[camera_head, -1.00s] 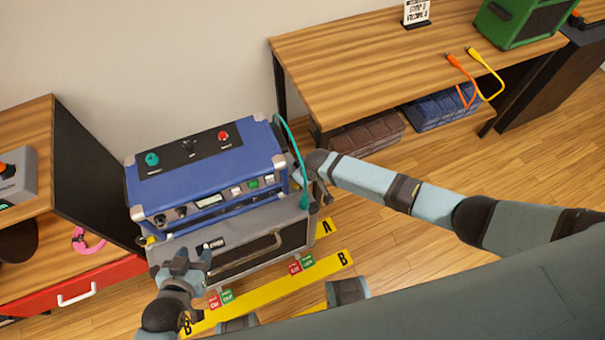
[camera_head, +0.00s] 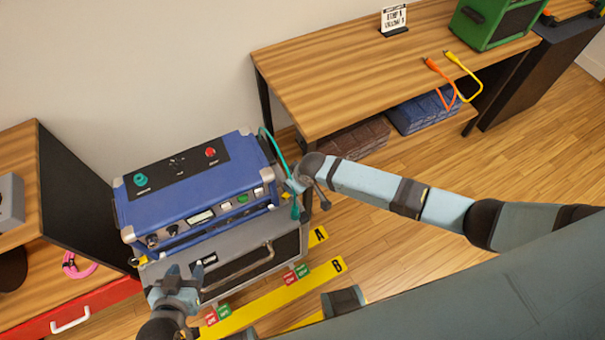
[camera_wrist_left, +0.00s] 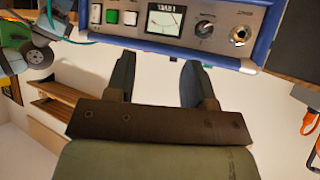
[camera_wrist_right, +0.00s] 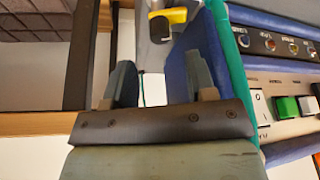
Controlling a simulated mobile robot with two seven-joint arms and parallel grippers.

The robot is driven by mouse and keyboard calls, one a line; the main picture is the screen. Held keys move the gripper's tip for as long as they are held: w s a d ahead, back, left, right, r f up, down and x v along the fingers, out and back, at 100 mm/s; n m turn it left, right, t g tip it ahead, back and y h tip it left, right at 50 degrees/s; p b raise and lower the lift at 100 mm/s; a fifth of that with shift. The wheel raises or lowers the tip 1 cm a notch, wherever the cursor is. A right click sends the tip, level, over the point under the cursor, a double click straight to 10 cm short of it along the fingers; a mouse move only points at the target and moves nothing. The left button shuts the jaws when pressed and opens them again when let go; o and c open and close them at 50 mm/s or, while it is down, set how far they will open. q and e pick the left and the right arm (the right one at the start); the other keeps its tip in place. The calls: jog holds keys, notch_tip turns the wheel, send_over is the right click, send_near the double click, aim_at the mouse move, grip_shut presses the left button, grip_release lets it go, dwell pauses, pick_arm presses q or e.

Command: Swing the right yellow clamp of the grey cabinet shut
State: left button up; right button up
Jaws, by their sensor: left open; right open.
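The grey cabinet (camera_head: 225,270) stands on the floor under a blue amp unit (camera_head: 195,190). Its right yellow clamp (camera_wrist_right: 176,17) shows at the top of the right wrist view, beside a grey metal piece. My right gripper (camera_head: 296,184) is at the cabinet's right side. In its wrist view the open fingers (camera_wrist_right: 160,75) are apart, with the clamp beyond them. My left gripper (camera_head: 178,278) is open before the cabinet's front left. In the left wrist view its fingers (camera_wrist_left: 158,75) are empty, below the amp panel.
A teal cable (camera_head: 275,150) hangs down the amp's right side, close to my right gripper. A wooden bench (camera_head: 350,70) stands behind to the right, and a wooden shelf with a red drawer (camera_head: 85,305) at left. Yellow floor strips (camera_head: 285,300) lie in front.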

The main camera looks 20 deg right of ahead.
jog(key=v, duration=0.7)
jog(key=shift+s+r+p, duration=0.2)
jog(key=shift+r+p, duration=0.1)
jog(key=shift+r, duration=0.05)
jog(key=shift+d, duration=0.1)
